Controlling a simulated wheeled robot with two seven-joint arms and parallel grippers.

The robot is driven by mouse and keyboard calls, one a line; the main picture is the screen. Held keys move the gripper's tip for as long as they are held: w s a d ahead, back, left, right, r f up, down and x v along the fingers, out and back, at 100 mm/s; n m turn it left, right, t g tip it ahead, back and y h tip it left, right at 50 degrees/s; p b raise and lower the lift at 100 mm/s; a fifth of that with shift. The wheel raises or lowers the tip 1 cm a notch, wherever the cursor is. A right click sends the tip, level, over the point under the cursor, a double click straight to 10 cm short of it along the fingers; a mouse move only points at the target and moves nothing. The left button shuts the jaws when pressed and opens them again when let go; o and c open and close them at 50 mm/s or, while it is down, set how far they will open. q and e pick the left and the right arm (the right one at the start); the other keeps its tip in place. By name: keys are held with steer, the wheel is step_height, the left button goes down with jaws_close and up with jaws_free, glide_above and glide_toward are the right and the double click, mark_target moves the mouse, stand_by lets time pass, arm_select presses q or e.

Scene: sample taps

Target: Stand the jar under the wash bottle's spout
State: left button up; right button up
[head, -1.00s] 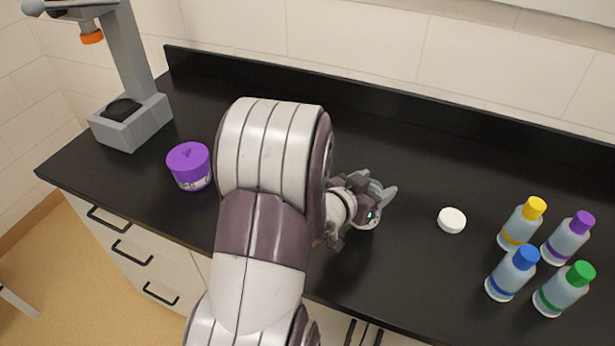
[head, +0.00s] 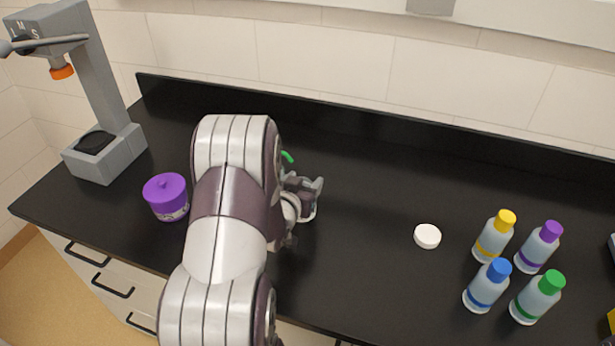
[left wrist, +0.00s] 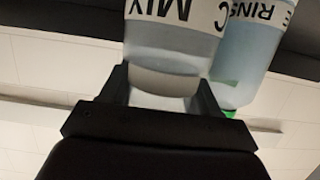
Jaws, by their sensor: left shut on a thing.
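My left gripper (head: 312,192) is in the middle of the head view, low over the black counter. In the left wrist view its two fingers (left wrist: 161,86) are shut on the jar (left wrist: 168,48), a clear vessel with a white label reading "MIX". In the head view the jar is mostly hidden by the gripper. The wash bottle (left wrist: 240,60), labelled "RINSE", shows close behind and right of the jar in the wrist view. In the head view only its green tip (head: 288,157) shows past my arm. Whether the jar is under the spout I cannot tell.
A purple lidded pot (head: 166,197) and a grey stand (head: 105,152) with an orange nozzle are at the left. A white disc (head: 427,237) lies right of the gripper. Several capped bottles (head: 493,238) stand at the right. The counter between gripper and disc is clear.

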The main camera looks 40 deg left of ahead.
arm_select(q)
steer(key=x, duration=0.4)
steer(key=shift+s+d+f, duration=0.1)
steer(key=shift+f, duration=0.1)
steer(key=shift+s+r, duration=0.1)
steer(key=o, duration=0.9)
steer(key=shift+f, duration=0.2)
